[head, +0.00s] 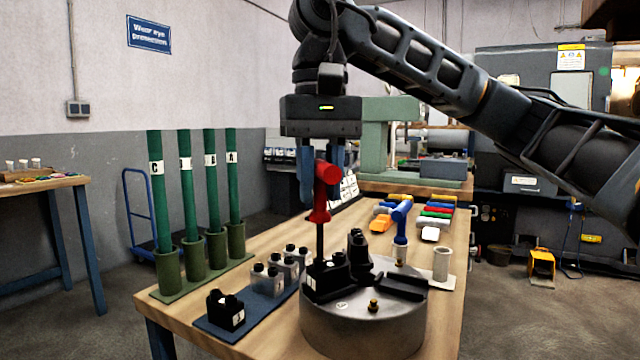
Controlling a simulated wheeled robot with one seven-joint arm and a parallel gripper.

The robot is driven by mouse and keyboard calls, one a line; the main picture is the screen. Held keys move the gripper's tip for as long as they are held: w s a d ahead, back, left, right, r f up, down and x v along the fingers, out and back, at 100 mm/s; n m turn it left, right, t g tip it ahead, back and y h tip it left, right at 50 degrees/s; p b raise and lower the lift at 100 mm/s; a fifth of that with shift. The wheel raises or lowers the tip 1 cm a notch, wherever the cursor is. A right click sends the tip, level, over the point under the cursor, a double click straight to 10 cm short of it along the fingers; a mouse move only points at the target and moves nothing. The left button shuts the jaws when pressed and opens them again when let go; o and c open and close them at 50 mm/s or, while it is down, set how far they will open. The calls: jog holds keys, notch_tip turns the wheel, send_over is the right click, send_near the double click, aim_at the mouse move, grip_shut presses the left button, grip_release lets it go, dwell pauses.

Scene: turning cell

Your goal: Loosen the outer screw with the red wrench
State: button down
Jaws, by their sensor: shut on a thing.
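The red wrench (321,214) is a T-shaped key with a red handle and a dark shaft. My gripper (320,190) is shut on its handle from above, with blue fingers at either side. The wrench stands about upright. Its shaft runs down to the black stepped jaw (322,284) at the left of the round grey chuck (350,325). The tip is hidden at the jaw, so I cannot tell how it sits on the outer screw, which I cannot make out.
A blue wrench (400,222) stands behind the chuck at right. Jaw blocks sit on a dark blue mat (245,318) at left. Green tubes (160,200) stand in holders on the wooden table (440,330). Coloured tools (436,213) lie further back. A brass fitting (374,304) rises from the chuck.

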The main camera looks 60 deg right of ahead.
dwell(0.3)
jog(key=shift+n+b, duration=0.3)
jog(key=shift+n, duration=1)
jog(key=shift+m+b, duration=0.4)
jog(key=shift+m, duration=0.3)
jog(key=shift+r, duration=0.15)
